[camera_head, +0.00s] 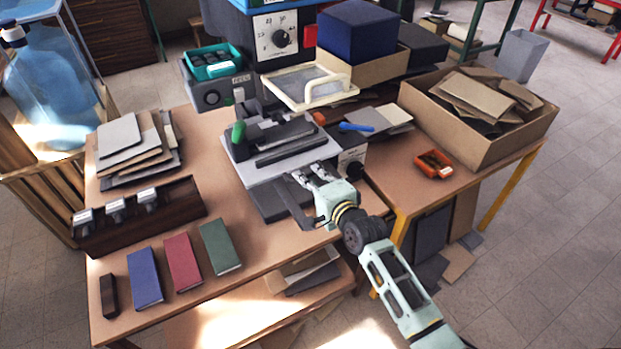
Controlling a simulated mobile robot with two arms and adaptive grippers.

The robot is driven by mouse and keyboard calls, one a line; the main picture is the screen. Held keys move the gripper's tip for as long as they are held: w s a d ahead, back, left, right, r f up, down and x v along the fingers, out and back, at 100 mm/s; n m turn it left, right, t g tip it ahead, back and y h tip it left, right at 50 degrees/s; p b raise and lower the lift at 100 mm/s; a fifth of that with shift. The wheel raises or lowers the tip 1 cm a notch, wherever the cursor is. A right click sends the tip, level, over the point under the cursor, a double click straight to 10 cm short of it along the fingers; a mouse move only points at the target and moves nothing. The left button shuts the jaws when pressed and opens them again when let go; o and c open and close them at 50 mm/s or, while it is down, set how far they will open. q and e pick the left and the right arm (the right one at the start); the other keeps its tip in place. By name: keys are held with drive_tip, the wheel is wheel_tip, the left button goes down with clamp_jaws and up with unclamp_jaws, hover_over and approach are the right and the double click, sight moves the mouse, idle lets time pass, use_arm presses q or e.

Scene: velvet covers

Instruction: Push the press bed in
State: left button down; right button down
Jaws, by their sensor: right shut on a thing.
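The press bed (250,172) is a pale grey plate that sticks out toward the front of the press, over the brown table. Dark flat pieces lie on top of it. My right gripper (312,174) is at the front right edge of the bed, shut on that edge or a grip there; the fingers hide the exact contact. A cream-framed hinged lid (310,86) stands between the bed and the press body. My left gripper is out of view.
Blue, red (183,262) and green books lie at the front left, near a dark rack (141,222) with white-topped tools. Stacked grey boards (120,135) lie behind. A cardboard box (483,150) and an orange tray (433,165) stand at right.

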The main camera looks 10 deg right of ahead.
drive_tip(key=x, duration=0.1)
drive_tip(key=b+x, duration=0.1)
drive_tip(key=x, duration=0.2)
drive_tip(key=shift+w+a+r, duration=0.1)
drive_tip(key=shift+w+r, duration=0.15)
drive_tip(key=shift+w, duration=0.2)
drive_tip(key=shift+r, duration=0.2)
drive_tip(key=c, duration=1.8)
unclamp_jaws()
drive_tip(key=shift+w+f, duration=0.1)
approach(301, 167)
drive_tip(key=shift+v, duration=0.85)
